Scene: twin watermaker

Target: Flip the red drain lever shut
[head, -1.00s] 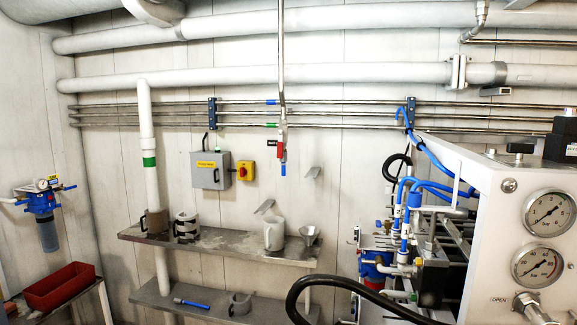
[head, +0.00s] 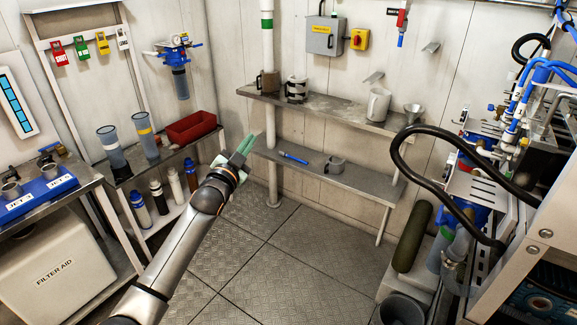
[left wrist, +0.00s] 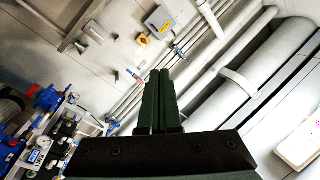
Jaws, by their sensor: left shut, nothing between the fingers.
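A small red and blue part, probably the same valve, shows in the left wrist view (left wrist: 132,74), just left of the fingertips. My left gripper (head: 246,143) has green fingers pressed together, empty. It is in front of the lower shelf, well left of and below the lever. Its fingers also show in the left wrist view (left wrist: 159,72). My right gripper is not in view.
An upper shelf (head: 345,122) holds cups, a jug and a funnel. A lower shelf (head: 370,185) holds a blue tool and a cup. A black hose (head: 398,165) loops out from the machine at right. A red tray (head: 191,127) is at left. The middle floor is clear.

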